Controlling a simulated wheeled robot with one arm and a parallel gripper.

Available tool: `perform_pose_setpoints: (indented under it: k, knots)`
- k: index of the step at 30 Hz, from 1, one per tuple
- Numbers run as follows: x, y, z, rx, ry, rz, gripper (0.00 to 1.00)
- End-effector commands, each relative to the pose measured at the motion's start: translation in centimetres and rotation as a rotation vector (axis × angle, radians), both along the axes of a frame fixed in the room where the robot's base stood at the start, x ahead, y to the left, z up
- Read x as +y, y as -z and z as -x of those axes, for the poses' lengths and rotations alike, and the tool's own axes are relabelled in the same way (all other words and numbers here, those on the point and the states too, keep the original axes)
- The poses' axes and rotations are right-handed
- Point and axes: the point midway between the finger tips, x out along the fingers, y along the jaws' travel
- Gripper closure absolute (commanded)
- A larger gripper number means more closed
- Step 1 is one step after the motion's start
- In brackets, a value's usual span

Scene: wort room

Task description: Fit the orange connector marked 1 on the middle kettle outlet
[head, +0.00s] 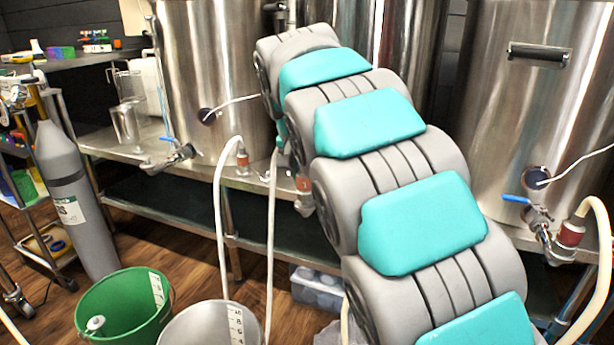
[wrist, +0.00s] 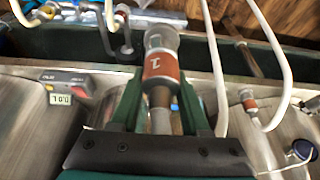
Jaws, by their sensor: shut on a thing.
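A connector (wrist: 161,70) with an orange band marked 1 sits between the green fingers of my gripper (wrist: 160,90) in the wrist view. The gripper is shut on it. A grey metal cylinder (wrist: 161,38) shows at its far end; I cannot tell whether that is part of the connector or an outlet it touches. In the head view the middle kettle (head: 401,40) stands behind my arm, which hides its outlet and my gripper. An orange-banded fitting (head: 304,184) shows partly at the arm's left edge, its mark unreadable.
The left kettle (head: 205,75) has a blue-handled valve (head: 175,157); another orange connector (head: 243,160) with a white hose is near it. The right kettle (head: 535,110) has a connector (head: 572,230) at its valve. A green bucket (head: 120,310) and grey bucket (head: 205,325) stand on the floor.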

Motion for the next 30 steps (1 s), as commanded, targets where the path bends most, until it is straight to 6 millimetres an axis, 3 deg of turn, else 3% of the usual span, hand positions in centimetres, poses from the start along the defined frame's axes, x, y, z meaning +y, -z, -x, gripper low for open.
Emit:
perform_pose_setpoints:
  k: [20, 21, 30]
  knots:
    - [0.0, 1.3, 0.0, 0.0, 0.0, 0.0, 1.0]
    - [0.0, 1.2, 0.0, 0.0, 0.0, 0.0, 0.5]
    - [0.0, 1.2, 0.0, 0.0, 0.0, 0.0, 0.19]
